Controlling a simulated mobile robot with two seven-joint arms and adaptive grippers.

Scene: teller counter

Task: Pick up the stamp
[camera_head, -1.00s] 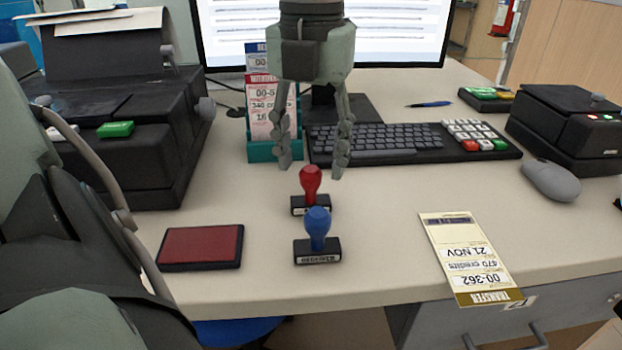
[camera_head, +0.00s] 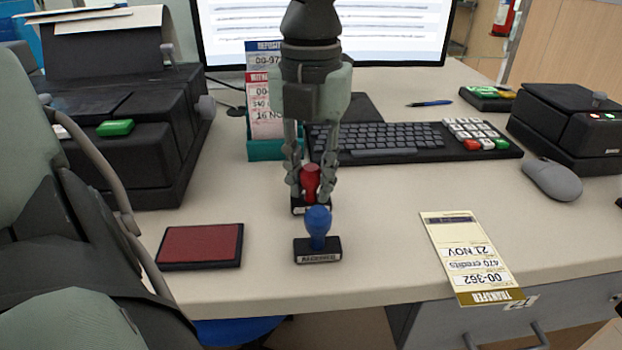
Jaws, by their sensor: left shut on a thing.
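A red-handled stamp (camera_head: 310,180) stands upright on the counter, its black base partly hidden behind the blue stamp. My left gripper (camera_head: 310,192) points down over it and is shut on its red handle, one finger on each side. A blue-handled stamp (camera_head: 318,225) with a black base stands upright just in front, apart from the fingers. My right gripper is not in view.
A red ink pad (camera_head: 200,246) lies to the left, and a yellow-and-white transfer slip (camera_head: 468,258) lies to the right. A keyboard (camera_head: 400,140) and teal slip holder (camera_head: 262,148) are behind. A grey mouse (camera_head: 552,179) is at right. The counter between stamps and slip is clear.

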